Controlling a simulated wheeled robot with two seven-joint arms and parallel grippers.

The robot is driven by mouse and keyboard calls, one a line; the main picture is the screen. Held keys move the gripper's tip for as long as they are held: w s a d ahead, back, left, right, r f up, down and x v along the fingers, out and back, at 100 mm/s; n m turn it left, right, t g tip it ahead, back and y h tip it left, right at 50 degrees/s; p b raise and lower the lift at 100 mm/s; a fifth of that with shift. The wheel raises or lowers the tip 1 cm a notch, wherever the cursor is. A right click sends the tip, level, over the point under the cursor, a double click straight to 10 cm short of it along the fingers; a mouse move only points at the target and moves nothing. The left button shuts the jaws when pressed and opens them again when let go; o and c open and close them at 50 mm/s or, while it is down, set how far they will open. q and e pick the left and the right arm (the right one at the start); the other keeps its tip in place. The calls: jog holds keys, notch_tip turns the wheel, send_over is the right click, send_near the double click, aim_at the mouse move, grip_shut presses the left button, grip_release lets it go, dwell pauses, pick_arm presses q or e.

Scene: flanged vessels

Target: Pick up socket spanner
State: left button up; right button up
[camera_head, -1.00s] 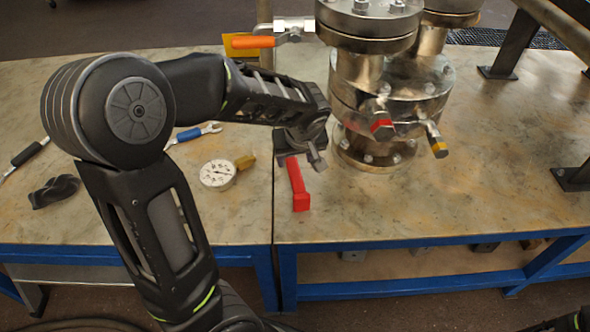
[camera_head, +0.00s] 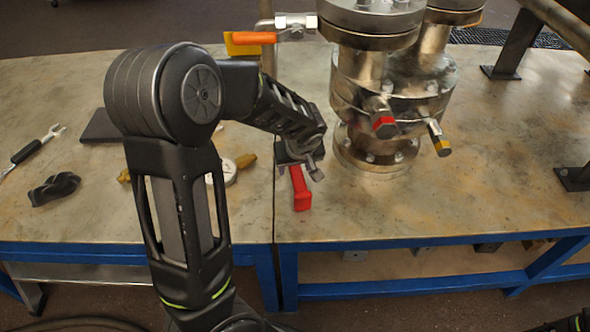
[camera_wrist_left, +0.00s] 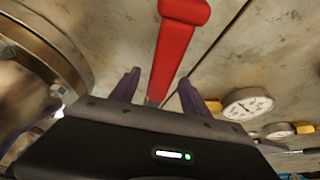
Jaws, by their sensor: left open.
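A tool with a red handle (camera_head: 300,190) lies on the table just left of the flanged vessel; it may be the socket spanner, but its working end is hidden by my gripper. My left gripper (camera_head: 307,158) is open over its far part. In the left wrist view the red handle (camera_wrist_left: 174,45) runs between the two spread fingers (camera_wrist_left: 158,90), with a gap visible on each side. The handle's wide end points away from the gripper.
The metal flanged vessel (camera_head: 385,90) stands close right of the gripper. An orange-handled valve (camera_head: 255,38) is behind. A dial gauge (camera_head: 230,172), a black twisted piece (camera_head: 54,188) and a black-handled spanner (camera_head: 28,150) lie left. The table's front right is clear.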

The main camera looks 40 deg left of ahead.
pick_arm(q)
jog(key=shift+c, duration=0.2)
dwell(0.4)
grip_shut()
dwell(0.4)
